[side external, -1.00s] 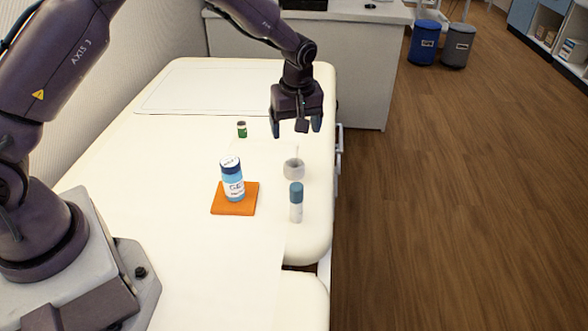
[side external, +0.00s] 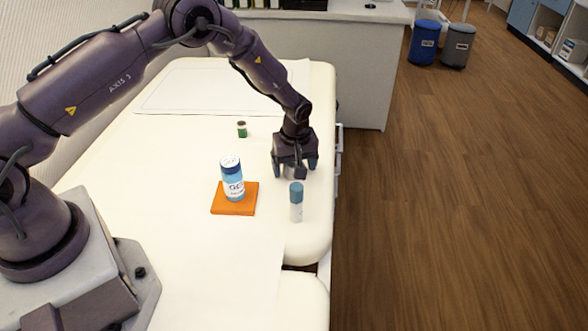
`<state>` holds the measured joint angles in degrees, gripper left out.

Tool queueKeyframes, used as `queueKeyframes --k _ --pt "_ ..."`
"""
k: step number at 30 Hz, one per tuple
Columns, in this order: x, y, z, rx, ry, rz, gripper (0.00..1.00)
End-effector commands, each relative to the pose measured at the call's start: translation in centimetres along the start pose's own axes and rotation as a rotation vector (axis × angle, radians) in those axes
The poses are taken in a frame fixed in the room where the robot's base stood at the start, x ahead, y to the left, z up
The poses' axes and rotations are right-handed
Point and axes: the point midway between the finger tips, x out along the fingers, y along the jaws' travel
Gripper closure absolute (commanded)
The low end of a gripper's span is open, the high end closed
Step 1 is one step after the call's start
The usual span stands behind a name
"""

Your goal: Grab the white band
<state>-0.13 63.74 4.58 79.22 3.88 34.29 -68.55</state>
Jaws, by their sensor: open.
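My gripper (side external: 295,170) is open and points down, low over the right side of the cream padded table (side external: 180,270). The white band (side external: 289,174), a small pale roll, is on the table between the fingers. It is mostly hidden by the gripper, with only a pale part showing. I cannot tell whether the fingers touch it.
A white bottle with a blue cap (side external: 296,203) stands just in front of the gripper. A small green jar (side external: 242,130) stands farther back. The table's right edge is close.

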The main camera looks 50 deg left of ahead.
Motion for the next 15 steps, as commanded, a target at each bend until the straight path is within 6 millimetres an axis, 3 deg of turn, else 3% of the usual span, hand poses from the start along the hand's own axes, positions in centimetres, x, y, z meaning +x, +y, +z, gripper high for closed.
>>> queueKeyframes --k 8,12,15 --pt "0.26 0.01 -0.01 0.0 0.0 0.001 0.22" --pt "0.24 0.01 -0.01 0.0 0.0 0.001 0.54" --pt "0.24 0.0 -0.01 0.0 0.0 0.0 0.72"
